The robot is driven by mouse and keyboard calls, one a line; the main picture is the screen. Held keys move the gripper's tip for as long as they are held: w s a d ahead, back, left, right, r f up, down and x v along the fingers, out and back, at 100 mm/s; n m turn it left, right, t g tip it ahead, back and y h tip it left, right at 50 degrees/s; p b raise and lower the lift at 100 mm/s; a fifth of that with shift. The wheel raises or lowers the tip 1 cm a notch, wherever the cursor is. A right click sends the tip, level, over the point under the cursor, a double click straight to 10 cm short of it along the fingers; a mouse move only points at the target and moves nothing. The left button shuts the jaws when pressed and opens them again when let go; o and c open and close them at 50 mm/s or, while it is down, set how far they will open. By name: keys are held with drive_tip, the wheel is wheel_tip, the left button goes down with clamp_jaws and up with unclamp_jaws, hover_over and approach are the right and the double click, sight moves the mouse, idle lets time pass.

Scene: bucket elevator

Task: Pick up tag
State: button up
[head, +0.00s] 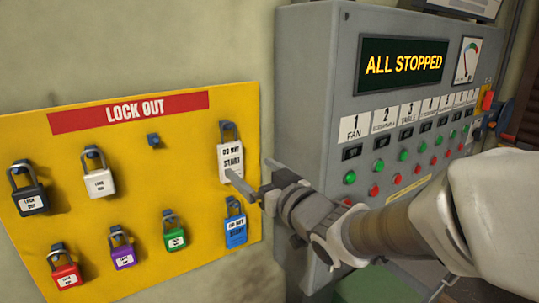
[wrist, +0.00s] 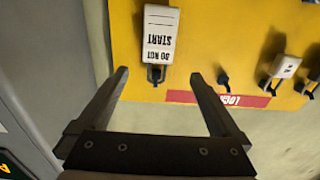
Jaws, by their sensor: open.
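The tag (head: 231,158) is a white "DO NOT START" tag hanging from a dark hook at the upper right of the yellow lockout board (head: 185,190). It also shows, upside down, in the wrist view (wrist: 160,33). My gripper (head: 250,170) is open and empty, in front of the tag in the head view, with one finger overlapping its lower edge. In the wrist view, the tag's hook end appears between the fingertips (wrist: 160,74), and the tag body lies beyond them. I see no finger contact with the tag, though the exact gap is unclear.
A blue padlock (head: 236,231) hangs below the tag. Several other padlocks, including a white one (head: 100,182) and a green one (head: 174,239), hang on the board. An empty hook (head: 153,140) is left of the tag. The grey control panel (head: 310,100) stands close on the right.

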sight(231, 151)
drive_tip(key=p+x, duration=0.1)
drive_tip(key=x, duration=0.5)
drive_tip(key=shift+w, duration=0.1)
drive_tip(key=shift+p+x, duration=1.2)
drive_tip(key=shift+x, duration=1.5)
drive_tip(key=c, duration=1.3)
